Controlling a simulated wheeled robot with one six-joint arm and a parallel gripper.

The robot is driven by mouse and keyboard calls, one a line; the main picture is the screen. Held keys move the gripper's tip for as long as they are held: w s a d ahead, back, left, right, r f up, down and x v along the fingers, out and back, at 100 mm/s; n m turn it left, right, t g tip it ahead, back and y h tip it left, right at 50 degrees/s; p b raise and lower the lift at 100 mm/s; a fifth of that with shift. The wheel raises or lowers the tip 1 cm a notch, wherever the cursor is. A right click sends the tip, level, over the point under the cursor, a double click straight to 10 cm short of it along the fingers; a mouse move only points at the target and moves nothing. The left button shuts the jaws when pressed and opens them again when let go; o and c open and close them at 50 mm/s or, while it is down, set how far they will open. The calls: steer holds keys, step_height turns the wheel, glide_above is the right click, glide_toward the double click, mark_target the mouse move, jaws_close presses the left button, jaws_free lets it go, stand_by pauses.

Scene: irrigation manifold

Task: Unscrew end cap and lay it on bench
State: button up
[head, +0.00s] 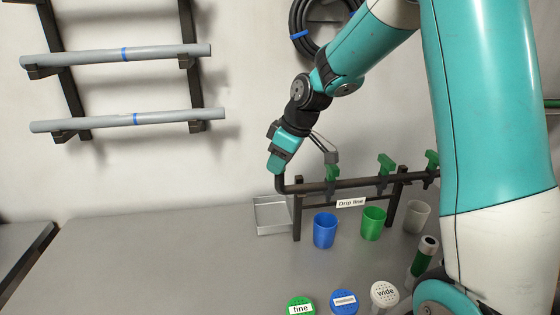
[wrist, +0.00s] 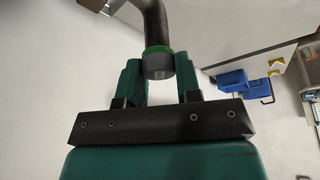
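The end cap (wrist: 159,65) is dark grey, below a green ring at the end of a bent dark pipe. In the wrist view it sits between the two fingers of my gripper (wrist: 161,72), whose tips press against its sides. In the head view my gripper (head: 279,166) points down onto the upturned left end of the drip line pipe (head: 282,185) and hides the cap. The grey bench (head: 170,250) lies below, with bare surface to the left.
A shallow metal tray (head: 272,232) stands left of the pipe stand. Lidded containers, including the one labelled fine (head: 300,307), are at the front. Green valves rise along the pipe.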

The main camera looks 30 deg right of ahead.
steer(key=shift+s+a, duration=0.1)
steer(key=shift+a, duration=0.05)
steer(key=c, duration=0.5)
steer(key=shift+n+g+y+p, duration=0.3)
steer(key=shift+n+g, duration=0.1)
steer(key=shift+n, duration=0.8)
steer(key=shift+f+n+g+y, duration=0.1)
steer(key=shift+n+g+y, duration=0.2)
steer(key=shift+n, duration=0.9)
steer(key=n+g, duration=0.1)
steer(key=n, duration=0.2)
steer(key=shift+y, duration=0.3)
steer(key=shift+s+n+g, duration=0.1)
steer(key=shift+n+g, duration=0.3)
steer(key=shift+n, duration=0.4)
steer(key=n+g, duration=0.1)
steer(key=n, duration=0.2)
steer(key=shift+f, duration=0.15)
steer(key=shift+n+g+b, duration=0.3)
steer(key=shift+n+g, duration=0.1)
steer(key=shift+n, duration=0.4)
